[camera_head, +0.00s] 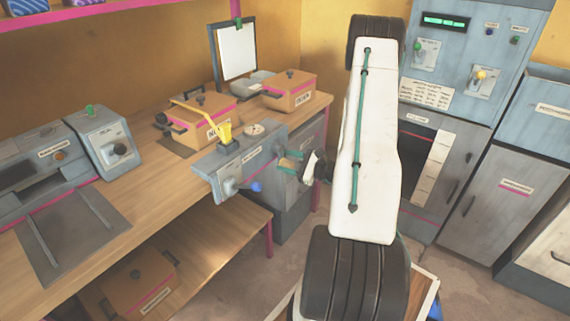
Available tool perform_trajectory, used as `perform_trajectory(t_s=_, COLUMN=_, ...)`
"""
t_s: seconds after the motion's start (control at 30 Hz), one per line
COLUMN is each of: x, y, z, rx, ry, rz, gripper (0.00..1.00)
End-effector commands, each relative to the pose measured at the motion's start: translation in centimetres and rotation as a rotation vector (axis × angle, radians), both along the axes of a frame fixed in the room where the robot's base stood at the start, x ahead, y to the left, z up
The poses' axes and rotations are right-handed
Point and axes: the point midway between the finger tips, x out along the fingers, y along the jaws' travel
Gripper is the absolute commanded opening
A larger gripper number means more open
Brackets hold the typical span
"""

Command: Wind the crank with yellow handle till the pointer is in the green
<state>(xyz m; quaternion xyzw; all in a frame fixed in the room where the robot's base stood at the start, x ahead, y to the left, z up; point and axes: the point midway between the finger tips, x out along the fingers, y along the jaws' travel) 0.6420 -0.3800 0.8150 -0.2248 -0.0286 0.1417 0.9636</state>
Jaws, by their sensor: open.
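A grey press unit (222,162) stands at the front edge of the wooden bench. On its top are a yellow crank handle (224,132), with a yellow bar reaching up and left from it, and a small round dial (255,129). The dial's pointer and any green zone are too small to read. A lever with a blue knob (257,187) is on the unit's front. My gripper (285,164) is open and empty, just right of the unit and apart from the yellow handle. My white arm hides what lies behind it.
Orange-brown boxes (291,94) and a clipboard (237,52) stand behind the unit. A tall grey cabinet (470,60) with knobs stands at right. Floor between bench and cabinet is partly clear.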

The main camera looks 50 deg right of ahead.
Motion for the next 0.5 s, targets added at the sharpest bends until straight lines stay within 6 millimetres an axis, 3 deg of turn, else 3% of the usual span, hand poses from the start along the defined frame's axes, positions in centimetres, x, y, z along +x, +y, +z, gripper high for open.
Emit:
perform_trajectory(t_s=0.03, x=-1.0, y=-1.4, z=-1.8, rx=0.025, ry=0.002, rz=-0.063, gripper=0.5)
perform_trajectory(t_s=0.1, x=-1.9, y=-2.8, z=-3.4, rx=0.044, ry=0.002, rz=-0.128, gripper=0.5)
perform_trajectory(t_s=0.27, x=-2.9, y=-4.3, z=-5.2, rx=0.064, ry=0.004, rz=-0.204, gripper=0.5)
perform_trajectory(t_s=0.5, x=-0.2, y=-4.2, z=-5.4, rx=0.065, ry=0.003, rz=-0.21, gripper=0.5)
